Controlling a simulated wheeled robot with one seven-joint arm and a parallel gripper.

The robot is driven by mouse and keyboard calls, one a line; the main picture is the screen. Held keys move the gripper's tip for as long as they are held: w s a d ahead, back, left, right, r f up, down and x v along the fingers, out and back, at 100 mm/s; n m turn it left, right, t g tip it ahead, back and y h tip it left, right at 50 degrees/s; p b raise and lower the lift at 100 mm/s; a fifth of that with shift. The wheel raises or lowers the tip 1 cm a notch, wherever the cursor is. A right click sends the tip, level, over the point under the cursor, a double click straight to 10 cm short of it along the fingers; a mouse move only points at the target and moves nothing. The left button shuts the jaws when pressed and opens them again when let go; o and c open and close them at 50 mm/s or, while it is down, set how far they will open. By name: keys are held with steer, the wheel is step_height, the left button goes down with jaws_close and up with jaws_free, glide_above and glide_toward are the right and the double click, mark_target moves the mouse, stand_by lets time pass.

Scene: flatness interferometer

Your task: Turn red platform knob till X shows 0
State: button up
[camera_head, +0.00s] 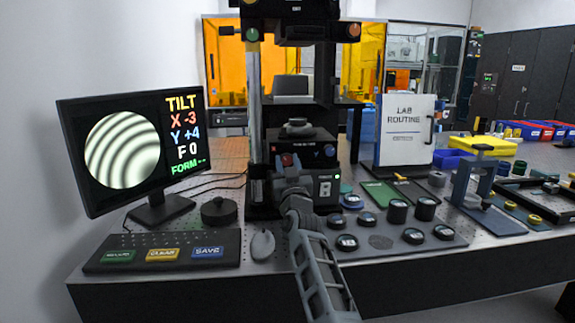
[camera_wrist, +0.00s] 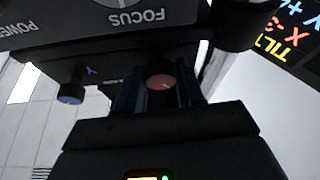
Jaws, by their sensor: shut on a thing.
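The red platform knob (camera_wrist: 161,76) sits between the two fingers of my gripper (camera_wrist: 158,92) in the wrist view, and the gripper is shut on it. In the head view the red knob (camera_head: 287,160) shows at the front left of the black interferometer stage, just beyond my gripper (camera_head: 288,172). The fingers hide its sides. The monitor (camera_head: 130,145) on the left shows curved fringes and reads X -3, Y +4, F 0, FORM --. Part of the readout also shows upside down in the wrist view (camera_wrist: 290,35).
A blue knob (camera_wrist: 71,92), marked Y, is beside the red one; it also shows in the head view (camera_head: 329,150). A FOCUS panel (camera_wrist: 120,15) is close by. A mouse (camera_head: 263,245), button panel (camera_head: 160,251) and black round parts (camera_head: 397,211) lie around my arm.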

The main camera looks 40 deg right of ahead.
steer(key=shift+m, duration=0.4)
steer(key=m+h+p, duration=0.1)
steer(key=m, duration=0.1)
steer(key=m+g+h, duration=0.1)
steer(key=shift+w+a+r+m+p, duration=0.1)
steer(key=shift+a+r+m+p, duration=0.05)
steer(key=shift+m+p, duration=0.25)
steer(key=shift+m+g+h+p, duration=0.45)
steer(key=shift+m+g, duration=0.25)
steer(key=shift+m, duration=0.7)
steer(key=shift+m+g+h+p, duration=0.4)
steer(key=shift+m+g, duration=0.3)
steer(key=shift+m, duration=0.7)
steer(key=o, duration=1)
steer(key=shift+o, duration=0.2)
steer(key=v, duration=0.8)
